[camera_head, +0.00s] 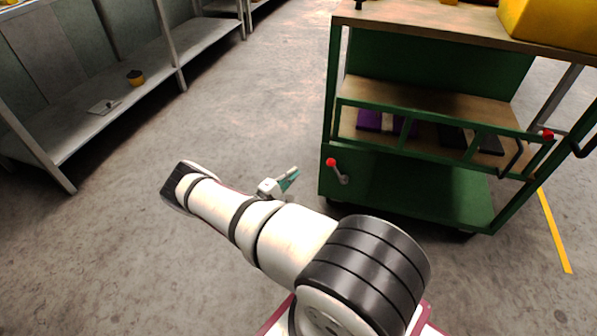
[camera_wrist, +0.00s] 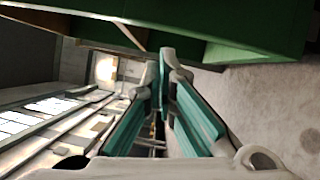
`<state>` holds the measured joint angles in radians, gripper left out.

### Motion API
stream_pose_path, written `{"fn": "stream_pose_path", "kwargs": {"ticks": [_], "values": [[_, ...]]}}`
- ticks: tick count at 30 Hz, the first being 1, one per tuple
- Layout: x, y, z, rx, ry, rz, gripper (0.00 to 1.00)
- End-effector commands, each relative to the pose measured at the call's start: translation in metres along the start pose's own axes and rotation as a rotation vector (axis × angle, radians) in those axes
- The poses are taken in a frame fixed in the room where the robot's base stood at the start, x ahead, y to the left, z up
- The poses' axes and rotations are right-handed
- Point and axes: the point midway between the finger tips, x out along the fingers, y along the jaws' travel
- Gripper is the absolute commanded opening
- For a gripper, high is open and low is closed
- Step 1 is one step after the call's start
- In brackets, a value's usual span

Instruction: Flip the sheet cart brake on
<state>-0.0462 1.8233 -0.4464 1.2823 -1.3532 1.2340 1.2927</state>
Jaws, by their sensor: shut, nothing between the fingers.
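The green sheet cart (camera_head: 423,190) stands at the right in the head view. A short grey lever with a red knob (camera_head: 331,162) sits low at its left front corner, knob tilted up and left. A second red knob (camera_head: 547,134) is on the cart's right side. My gripper (camera_head: 295,173) is shut and empty, left of the lower lever and apart from it, its fingers pointing toward it. In the wrist view my gripper (camera_wrist: 166,52) shows its teal finger pads, with the cart's green body (camera_wrist: 240,25) across the top. The lever cannot be made out there.
The cart's shelf holds a purple item (camera_head: 372,120) and dark items behind a green rail. A yellow box (camera_head: 555,22) is on its top. A grey shelf rack (camera_head: 75,125) stands at the left. The floor between rack and cart is clear.

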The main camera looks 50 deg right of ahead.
Motion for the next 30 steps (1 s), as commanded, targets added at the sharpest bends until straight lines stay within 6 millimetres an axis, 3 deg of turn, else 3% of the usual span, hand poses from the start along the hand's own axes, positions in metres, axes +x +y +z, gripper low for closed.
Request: {"fn": "stream_pose_path", "kwargs": {"ticks": [13, 21, 30], "values": [[0.087, -0.002, 0.002, 0.000, -0.004, 0.000, 0.00], [0.091, 0.000, 0.033, -0.001, -0.002, 0.000, 0.00], [0.092, 0.000, 0.040, 0.000, -0.001, -0.001, 0.00]]}}
